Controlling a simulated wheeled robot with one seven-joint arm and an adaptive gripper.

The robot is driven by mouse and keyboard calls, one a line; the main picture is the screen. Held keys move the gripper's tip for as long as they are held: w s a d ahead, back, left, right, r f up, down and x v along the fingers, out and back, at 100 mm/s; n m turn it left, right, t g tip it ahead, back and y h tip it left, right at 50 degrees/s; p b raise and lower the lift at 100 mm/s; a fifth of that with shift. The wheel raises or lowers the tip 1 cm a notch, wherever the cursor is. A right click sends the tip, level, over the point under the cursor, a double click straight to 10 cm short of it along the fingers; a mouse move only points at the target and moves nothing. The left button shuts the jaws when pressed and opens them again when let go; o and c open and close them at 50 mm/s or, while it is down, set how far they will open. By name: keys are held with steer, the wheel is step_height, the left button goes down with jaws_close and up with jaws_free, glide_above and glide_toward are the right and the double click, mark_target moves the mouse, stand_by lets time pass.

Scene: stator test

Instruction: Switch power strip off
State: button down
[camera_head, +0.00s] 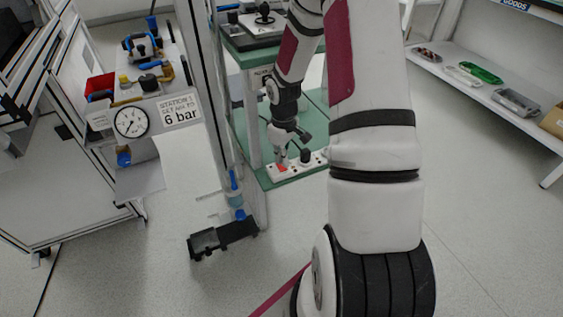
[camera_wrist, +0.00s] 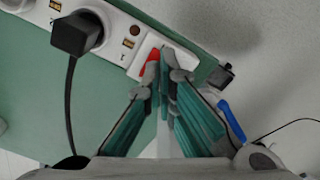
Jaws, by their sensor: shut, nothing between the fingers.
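The white power strip (camera_head: 313,162) lies on the green lower shelf of a bench in the head view. In the wrist view the power strip (camera_wrist: 122,28) runs along the shelf edge, with a black plug (camera_wrist: 77,34) in one socket. The red switch (camera_wrist: 150,70) is at the strip's end, partly hidden by my fingers; it also shows in the head view (camera_head: 282,169). My gripper (camera_wrist: 166,68) is shut and empty, its fingertips right at the switch, over its right side in the wrist view. I cannot tell whether they touch it or which way the switch is tilted.
The green shelf (camera_wrist: 35,110) surrounds the strip, and a black cord runs down from the plug. A grey post (camera_head: 205,90) with a gauge (camera_head: 131,121) stands left of my arm. A goods shelf (camera_head: 500,95) is at the right.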

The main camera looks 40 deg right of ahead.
steer(key=shift+r+p, duration=1.85)
steer(key=shift+r, duration=0.55)
steer(key=s+a+r+m+h, duration=0.1)
steer(key=s+a+r, duration=0.25)
steer(key=r, duration=0.45)
steer(key=s+a+r, duration=0.3)
steer(key=a+r, duration=0.1)
steer(key=r, duration=0.3)
steer(key=s+a+r+m+h, duration=0.1)
steer(key=s+a+r, duration=0.25)
steer(key=r, duration=0.45)
steer(key=s+a+r+m+y, duration=0.1)
steer(key=s+a+r, duration=0.4)
steer(key=s, duration=0.5)
steer(key=s+a+r+y, duration=0.1)
steer(key=s+a+r, duration=0.1)
steer(key=s+a, duration=0.55)
step_height(320, 180, up, 30)
steer(key=s+d+t+p, duration=0.1)
steer(key=t+p, duration=0.3)
steer(key=p, duration=2.4)
steer(key=shift+s+d, duration=0.3)
steer(key=shift+d, duration=0.15)
